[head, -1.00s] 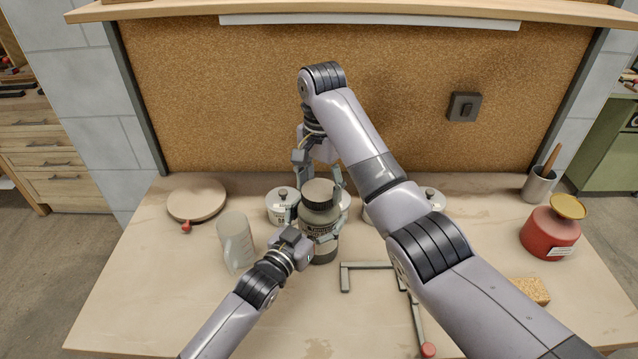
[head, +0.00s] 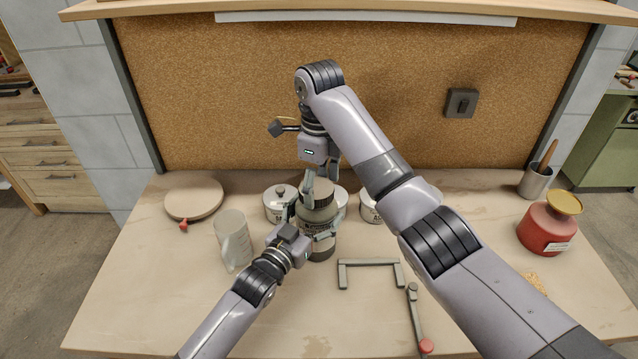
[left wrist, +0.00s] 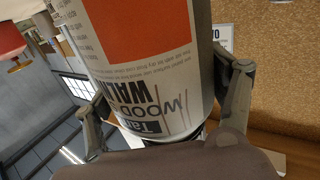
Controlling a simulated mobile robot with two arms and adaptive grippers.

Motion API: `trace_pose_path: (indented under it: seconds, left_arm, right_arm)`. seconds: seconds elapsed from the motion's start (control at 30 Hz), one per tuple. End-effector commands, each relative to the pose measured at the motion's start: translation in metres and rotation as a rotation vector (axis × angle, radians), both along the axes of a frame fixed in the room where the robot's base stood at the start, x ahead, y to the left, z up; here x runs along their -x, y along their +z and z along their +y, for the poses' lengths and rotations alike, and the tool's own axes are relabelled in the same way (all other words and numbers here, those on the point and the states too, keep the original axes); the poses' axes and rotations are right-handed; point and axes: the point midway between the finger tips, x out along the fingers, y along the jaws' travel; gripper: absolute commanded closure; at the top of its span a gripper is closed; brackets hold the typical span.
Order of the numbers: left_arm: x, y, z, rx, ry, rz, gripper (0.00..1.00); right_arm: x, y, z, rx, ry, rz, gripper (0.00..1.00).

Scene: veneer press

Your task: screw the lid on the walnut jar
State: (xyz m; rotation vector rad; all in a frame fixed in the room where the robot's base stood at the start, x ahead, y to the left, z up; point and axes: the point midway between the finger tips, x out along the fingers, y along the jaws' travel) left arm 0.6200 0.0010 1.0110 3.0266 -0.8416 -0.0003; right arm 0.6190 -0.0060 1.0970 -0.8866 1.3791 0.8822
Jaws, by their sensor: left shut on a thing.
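The walnut jar (head: 319,246) stands upright on the bench with a dark lid (head: 317,190) on its top. In the left wrist view the jar's printed label (left wrist: 140,65) fills the middle, showing "WALN" upside down. My left gripper (head: 312,222) is shut on the jar's side, with a finger on each side of it. My right gripper (head: 319,187) points down from above at the lid, one finger in front and the other behind. The fingers partly hide the lid. I cannot tell whether they press on it or how tightly it sits.
White canisters (head: 278,204) stand behind the jar. A clear measuring jug (head: 233,243) is to its left, and a round board (head: 194,200) further left. A metal bracket (head: 369,262) and red-knobbed lever (head: 417,315) lie to the right. A red pot (head: 546,232) stands far right.

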Motion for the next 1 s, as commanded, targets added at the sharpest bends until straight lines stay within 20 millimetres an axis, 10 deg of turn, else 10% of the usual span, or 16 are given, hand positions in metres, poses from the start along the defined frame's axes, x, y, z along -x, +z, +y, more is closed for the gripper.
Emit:
trace_pose_path:
  seconds: [0.57,1.0]
  left_arm:
    - [0.0,0.0,0.0,0.001,0.0,0.002,1.0]
    - [0.0,-0.001,0.0,0.002,0.0,0.002,1.0]
  right_arm:
    - [0.0,0.005,0.0,0.002,0.001,-0.001,0.16]
    - [-0.001,0.082,-0.001,0.003,-0.001,-0.003,0.16]
